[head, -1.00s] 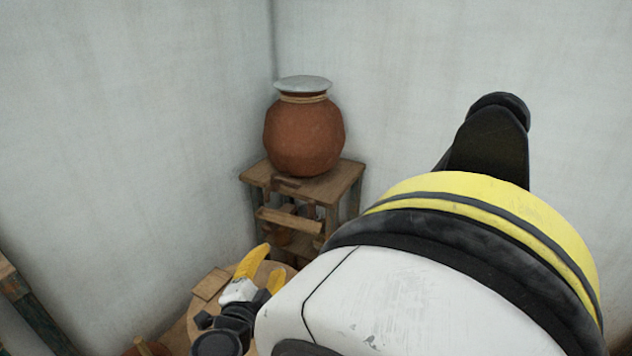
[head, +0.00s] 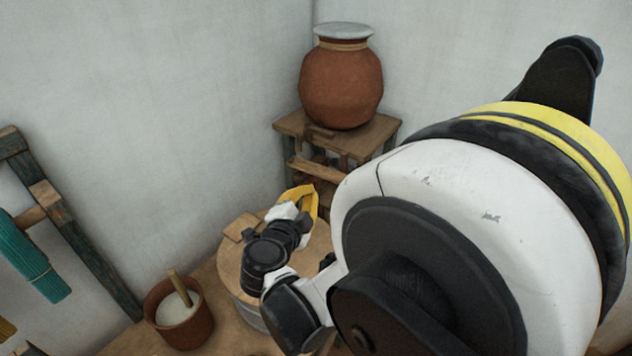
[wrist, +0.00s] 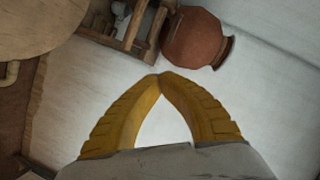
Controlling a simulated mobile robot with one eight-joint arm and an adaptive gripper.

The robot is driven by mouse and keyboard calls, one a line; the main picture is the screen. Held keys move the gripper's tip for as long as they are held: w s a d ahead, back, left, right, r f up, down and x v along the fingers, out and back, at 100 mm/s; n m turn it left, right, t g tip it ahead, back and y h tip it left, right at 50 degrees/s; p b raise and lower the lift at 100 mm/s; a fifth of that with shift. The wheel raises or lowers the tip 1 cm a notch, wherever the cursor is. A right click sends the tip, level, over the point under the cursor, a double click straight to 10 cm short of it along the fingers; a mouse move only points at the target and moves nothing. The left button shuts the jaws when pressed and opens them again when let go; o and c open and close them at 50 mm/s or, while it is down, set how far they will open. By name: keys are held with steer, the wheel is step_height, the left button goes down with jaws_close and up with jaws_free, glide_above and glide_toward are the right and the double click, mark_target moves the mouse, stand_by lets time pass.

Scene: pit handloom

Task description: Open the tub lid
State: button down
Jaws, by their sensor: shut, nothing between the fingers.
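The tub (head: 246,312) stands at lower centre in the head view, with its round wooden lid (head: 240,262) on top. A small wooden block (head: 240,228) lies on the lid's far left part. My gripper (head: 313,190), with yellow fingers, shows over the lid's far right side. In the wrist view the fingertips (wrist: 160,77) meet with nothing between them. The lid (wrist: 45,25) is at that view's upper left, apart from the fingers. My wrist and arm hide the lid's right and near parts in the head view.
A clay pot (head: 340,90) with a pale cover stands on a wooden stand (head: 365,135) in the corner. A brown pot (head: 185,327) with white contents and a stick is left of the tub. A wooden frame (head: 85,250) with teal yarn (head: 30,260) leans at left.

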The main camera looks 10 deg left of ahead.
steer(key=c, duration=1.4)
jaws_free()
steer(key=shift+s, duration=0.1)
steer(key=v, duration=1.2)
steer(key=shift+d, duration=0.1)
